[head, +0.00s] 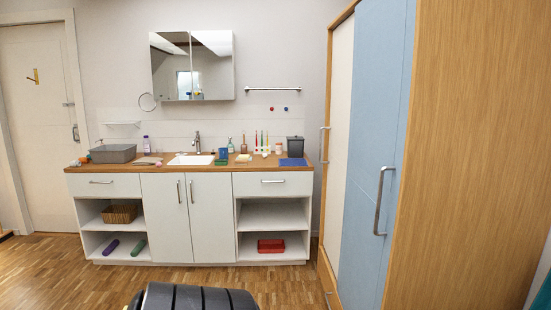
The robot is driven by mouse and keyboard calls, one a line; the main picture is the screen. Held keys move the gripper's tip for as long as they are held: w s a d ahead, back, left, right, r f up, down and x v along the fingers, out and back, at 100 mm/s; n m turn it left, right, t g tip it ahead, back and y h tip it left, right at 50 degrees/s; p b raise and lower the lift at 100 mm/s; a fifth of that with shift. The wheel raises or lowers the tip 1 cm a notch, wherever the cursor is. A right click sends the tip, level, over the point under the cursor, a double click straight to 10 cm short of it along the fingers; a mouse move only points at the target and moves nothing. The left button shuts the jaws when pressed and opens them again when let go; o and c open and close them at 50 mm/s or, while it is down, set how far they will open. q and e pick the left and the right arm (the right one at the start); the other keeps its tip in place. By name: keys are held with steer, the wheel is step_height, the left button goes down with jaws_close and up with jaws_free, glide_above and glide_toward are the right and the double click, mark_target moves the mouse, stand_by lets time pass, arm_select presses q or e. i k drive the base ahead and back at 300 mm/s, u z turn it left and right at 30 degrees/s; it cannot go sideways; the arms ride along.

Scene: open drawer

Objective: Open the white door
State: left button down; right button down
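A tall wooden wardrobe (479,150) stands on the right with two door fronts. Its white door (339,120) is the farther one, seen at a steep angle, and looks shut. A vertical metal handle (323,145) is on the white door. The nearer blue door (372,110) also looks shut and has a vertical metal handle (381,200). A white room door (35,130) with a metal handle (75,133) stands at the far left and looks shut. Neither of my grippers is in view.
A white vanity (188,215) with a sink, small cabinet doors, drawers and open shelves stands against the back wall, its wooden top holding several toiletries. A drawer (327,283) sits under the wardrobe doors. The wooden floor (60,280) in front is clear.

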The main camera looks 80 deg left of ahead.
mark_target(343, 38)
steer(key=u, duration=1.75)
steer(key=i, duration=0.8)
steer(key=z, duration=0.15)
steer(key=k, duration=1.1)
steer(key=u, duration=0.7)
steer(key=i, duration=1.5)
steer(key=u, duration=0.9)
steer(key=i, duration=2.05)
steer(key=z, duration=0.3)
